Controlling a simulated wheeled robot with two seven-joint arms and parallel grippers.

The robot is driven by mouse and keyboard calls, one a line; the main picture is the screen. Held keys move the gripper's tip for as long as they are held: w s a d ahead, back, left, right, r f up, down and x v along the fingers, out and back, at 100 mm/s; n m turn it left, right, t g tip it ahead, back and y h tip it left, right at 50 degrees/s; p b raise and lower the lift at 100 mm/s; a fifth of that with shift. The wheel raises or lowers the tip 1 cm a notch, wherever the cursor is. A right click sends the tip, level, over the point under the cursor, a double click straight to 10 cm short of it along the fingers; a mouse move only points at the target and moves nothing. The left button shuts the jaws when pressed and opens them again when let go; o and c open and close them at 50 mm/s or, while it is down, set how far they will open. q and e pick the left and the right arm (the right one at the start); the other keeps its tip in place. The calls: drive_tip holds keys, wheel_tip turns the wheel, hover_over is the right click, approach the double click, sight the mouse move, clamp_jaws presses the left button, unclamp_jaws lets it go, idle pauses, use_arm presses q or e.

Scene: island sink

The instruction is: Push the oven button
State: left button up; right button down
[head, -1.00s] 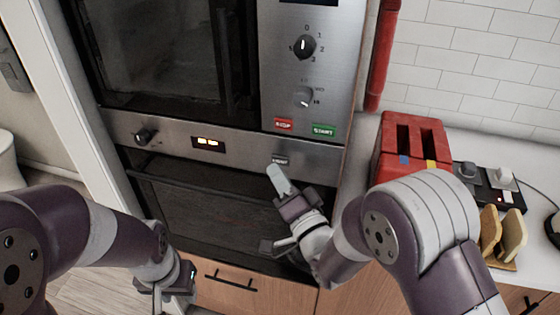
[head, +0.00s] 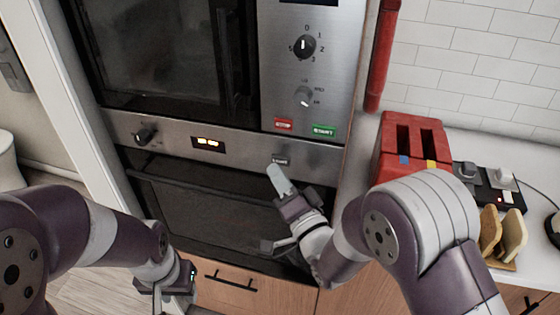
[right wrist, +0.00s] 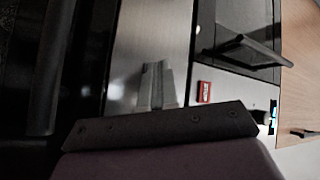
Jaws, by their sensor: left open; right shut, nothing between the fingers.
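The oven's small dark labelled button (head: 280,160) is on the steel strip above the lower oven door, right of the lit display (head: 208,144). My right gripper (head: 273,168) is shut and empty, with its fingertips just below the button in the head view. I cannot tell whether they touch it. In the right wrist view, the shut fingers (right wrist: 155,84) lie over the steel panel, and the button cannot be made out there. My left gripper (head: 160,297) hangs low in front of the drawer, partly cut off by the picture's lower edge.
Above the strip are a red STOP button (head: 283,125), a green START button (head: 323,131) and two knobs. The oven door handle (head: 215,180) runs below. A red toaster (head: 405,145) and a bread rack (head: 502,235) stand on the counter at right.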

drive_tip(key=shift+w, duration=0.1)
idle(0.3)
drive_tip(key=shift+w+d, duration=0.15)
drive_tip(key=shift+w, duration=0.2)
idle(0.3)
drive_tip(key=shift+s+b, duration=0.4)
drive_tip(key=shift+s, duration=0.1)
drive_tip(key=s+a, duration=0.2)
drive_tip(key=s, duration=0.3)
drive_tip(key=shift+s, duration=0.35)
